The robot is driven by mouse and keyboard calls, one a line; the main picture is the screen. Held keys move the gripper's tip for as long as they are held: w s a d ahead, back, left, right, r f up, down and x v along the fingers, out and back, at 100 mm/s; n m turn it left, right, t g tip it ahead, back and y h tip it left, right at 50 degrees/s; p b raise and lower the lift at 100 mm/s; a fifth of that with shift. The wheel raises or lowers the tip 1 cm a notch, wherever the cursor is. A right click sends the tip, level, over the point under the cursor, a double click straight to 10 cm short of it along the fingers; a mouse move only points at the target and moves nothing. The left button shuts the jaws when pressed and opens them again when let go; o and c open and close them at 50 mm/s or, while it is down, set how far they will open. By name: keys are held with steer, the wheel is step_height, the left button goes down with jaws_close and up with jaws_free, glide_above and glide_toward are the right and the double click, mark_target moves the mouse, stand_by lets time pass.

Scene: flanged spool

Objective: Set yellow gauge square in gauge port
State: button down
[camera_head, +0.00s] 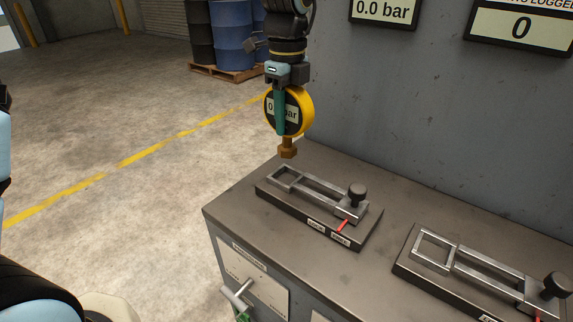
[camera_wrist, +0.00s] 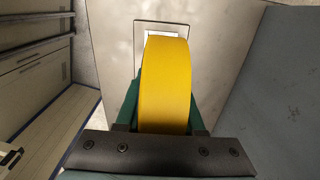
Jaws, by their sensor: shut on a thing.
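The yellow gauge (camera_head: 306,108) is a round dial with a dark face, a partly covered "bar" readout and a brass stem pointing down. My gripper (camera_head: 280,118) is shut on it, with green fingers on either side of its body. It hangs upright above the far left part of the bench, with its stem end clear of the top. In the wrist view the gauge's yellow rim (camera_wrist: 167,85) fills the space between the fingers and hides its stem. I cannot tell for sure which opening is the gauge port.
A metal clamp fixture (camera_head: 318,203) with a rectangular frame, black knob and red lever sits on the bench (camera_head: 275,270). A second such fixture (camera_head: 470,272) lies to the right. Displays reading 0.0 bar (camera_head: 384,9) and 0 (camera_head: 521,26) hang on the wall behind. Blue drums (camera_head: 236,38) stand far back.

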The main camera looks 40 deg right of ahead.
mark_target(287, 146)
steer(key=shift+f+p, duration=0.75)
steer(key=shift+f, duration=3.15)
steer(key=c, duration=0.5)
jaws_free()
steer(key=shift+f, duration=0.15)
step_height(287, 146, up, 12)
steer(key=shift+r+b, duration=0.2)
steer(key=shift+b, duration=0.85)
